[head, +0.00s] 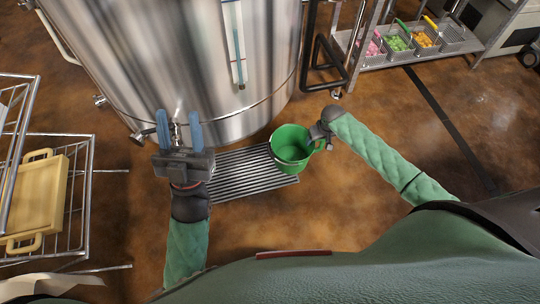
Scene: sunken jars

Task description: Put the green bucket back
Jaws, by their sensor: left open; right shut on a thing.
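The green bucket (292,149) is at the centre of the head view, upright, over or on the right end of a slatted metal grate (240,178) in front of the large steel tank. I cannot tell whether its base touches the grate. My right gripper (316,138) is at the bucket's right side and shut on it; its fingertips are partly hidden. My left gripper (179,130) is open and empty, its two blue-grey fingers pointing toward the tank, to the left of the bucket.
The steel tank (200,60) fills the upper left, with a small valve low on its front. A wire rack (80,200) holding a yellow tray (32,200) stands at the left. A shelf (400,60) with several colourful baskets is at the upper right.

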